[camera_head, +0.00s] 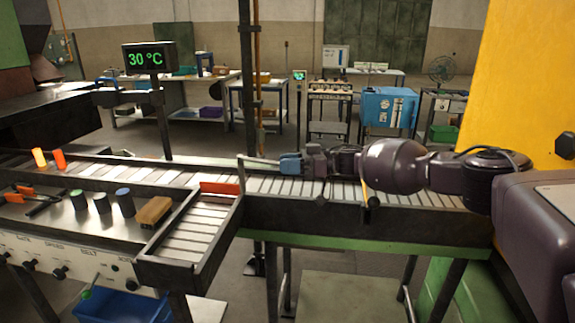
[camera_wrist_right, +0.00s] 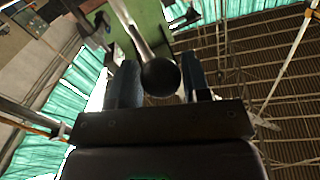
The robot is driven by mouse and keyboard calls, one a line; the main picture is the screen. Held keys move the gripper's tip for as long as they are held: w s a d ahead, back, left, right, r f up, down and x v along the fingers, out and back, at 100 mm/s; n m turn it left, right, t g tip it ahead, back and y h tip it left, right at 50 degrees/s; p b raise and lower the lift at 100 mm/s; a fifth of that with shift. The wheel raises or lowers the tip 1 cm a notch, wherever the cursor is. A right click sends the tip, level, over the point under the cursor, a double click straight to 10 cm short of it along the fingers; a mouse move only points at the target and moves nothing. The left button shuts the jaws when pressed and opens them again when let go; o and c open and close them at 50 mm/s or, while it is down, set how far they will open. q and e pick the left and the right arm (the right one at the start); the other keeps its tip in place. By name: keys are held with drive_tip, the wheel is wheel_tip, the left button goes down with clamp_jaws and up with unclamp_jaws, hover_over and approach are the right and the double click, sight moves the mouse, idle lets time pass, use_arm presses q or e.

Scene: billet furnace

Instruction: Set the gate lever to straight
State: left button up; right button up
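The gate lever (camera_head: 262,161) is a thin grey rod at the far side of the roller conveyor, pointing right from a short upright. An orange gate plate (camera_head: 220,188) stands at the mouth of the side chute, along the conveyor edge. My right gripper (camera_head: 289,163) is at the lever's right end, with blue fingers around it. In the right wrist view the lever's dark round knob (camera_wrist_right: 160,77) sits between the two fingers and fills the gap; my right gripper (camera_wrist_right: 160,84) appears shut on it. My left gripper is not in view.
The roller conveyor (camera_head: 310,188) runs below my right arm. The side chute (camera_head: 195,238) is empty. A display post (camera_head: 148,57) reads 30 °C. A yellow panel (camera_head: 520,75) stands at right.

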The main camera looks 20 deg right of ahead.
drive_tip(key=shift+o, duration=1.4)
drive_tip(key=v, duration=1)
drive_tip(key=shift+d+b, duration=0.4)
drive_tip(key=shift+b, duration=0.05)
drive_tip(key=shift+s, duration=0.1)
